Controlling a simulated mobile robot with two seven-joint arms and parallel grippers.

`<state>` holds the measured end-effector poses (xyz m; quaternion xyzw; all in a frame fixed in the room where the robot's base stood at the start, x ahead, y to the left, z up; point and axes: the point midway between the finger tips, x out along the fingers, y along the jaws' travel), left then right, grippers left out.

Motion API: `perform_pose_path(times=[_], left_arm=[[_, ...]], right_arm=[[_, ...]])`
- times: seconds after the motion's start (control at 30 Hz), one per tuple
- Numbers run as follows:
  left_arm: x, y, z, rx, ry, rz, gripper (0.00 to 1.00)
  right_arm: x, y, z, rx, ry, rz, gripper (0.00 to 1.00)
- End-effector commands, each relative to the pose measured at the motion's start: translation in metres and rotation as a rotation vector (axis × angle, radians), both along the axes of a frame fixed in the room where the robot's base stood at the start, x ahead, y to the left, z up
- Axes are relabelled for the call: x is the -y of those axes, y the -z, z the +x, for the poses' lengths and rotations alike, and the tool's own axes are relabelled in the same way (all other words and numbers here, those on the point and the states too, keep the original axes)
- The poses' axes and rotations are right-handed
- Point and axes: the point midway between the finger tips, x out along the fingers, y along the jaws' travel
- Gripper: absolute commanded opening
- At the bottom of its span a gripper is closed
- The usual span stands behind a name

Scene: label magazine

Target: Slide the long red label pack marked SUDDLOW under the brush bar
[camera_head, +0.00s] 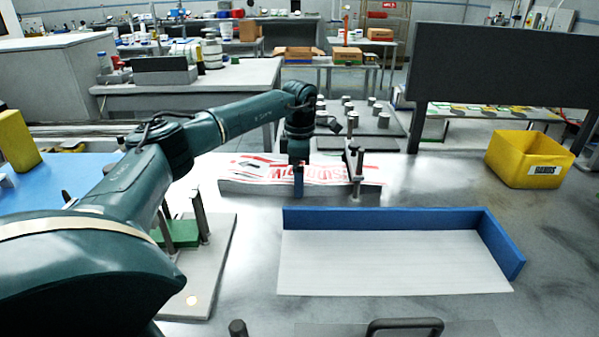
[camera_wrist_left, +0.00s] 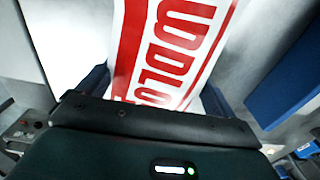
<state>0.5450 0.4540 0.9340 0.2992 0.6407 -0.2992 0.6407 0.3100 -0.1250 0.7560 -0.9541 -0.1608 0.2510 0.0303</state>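The long label pack (camera_head: 245,174), white with red lettering, lies flat across the middle of the worktop. In the left wrist view its top (camera_wrist_left: 170,50) shows large red letters, partly cut off, and a red stripe. My left gripper (camera_head: 299,178) is down at the pack, one blue finger in front of its near side. In the left wrist view the blue fingers stand on either side of the pack; whether they press on it cannot be told. Dark posts with a bar (camera_head: 353,155) stand at the pack's right part; this may be the brush bar. My right gripper is out of view.
A white board (camera_head: 390,262) with a blue L-shaped fence (camera_head: 380,219) lies in front. A yellow bin (camera_head: 520,160) stands at the right. A grey plate with posts (camera_head: 215,265) and a green block is at the left. The worktop right of the pack is clear.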

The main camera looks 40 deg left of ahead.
Motion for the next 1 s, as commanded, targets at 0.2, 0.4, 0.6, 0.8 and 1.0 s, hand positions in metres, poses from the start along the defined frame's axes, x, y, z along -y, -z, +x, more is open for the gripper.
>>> perform_pose_path(times=[0.2,0.4,0.6,0.8,1.0], left_arm=[[0.0002,-0.0003,0.0001,0.0,0.0,0.0,0.74],[0.0003,-0.0004,0.0001,0.0,0.0,0.0,0.57],[0.0003,-0.0021,0.0007,0.003,0.0,-0.001,0.45],[0.0004,-0.0034,0.0006,0.002,0.0,-0.001,0.45],[0.0003,-0.0017,0.0005,0.002,0.0,-0.001,0.45]], right_arm=[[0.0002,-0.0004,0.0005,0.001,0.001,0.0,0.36],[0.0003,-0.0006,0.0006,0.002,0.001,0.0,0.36],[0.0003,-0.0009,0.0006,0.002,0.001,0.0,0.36],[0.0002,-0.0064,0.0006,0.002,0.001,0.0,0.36],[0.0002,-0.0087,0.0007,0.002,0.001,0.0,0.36]])
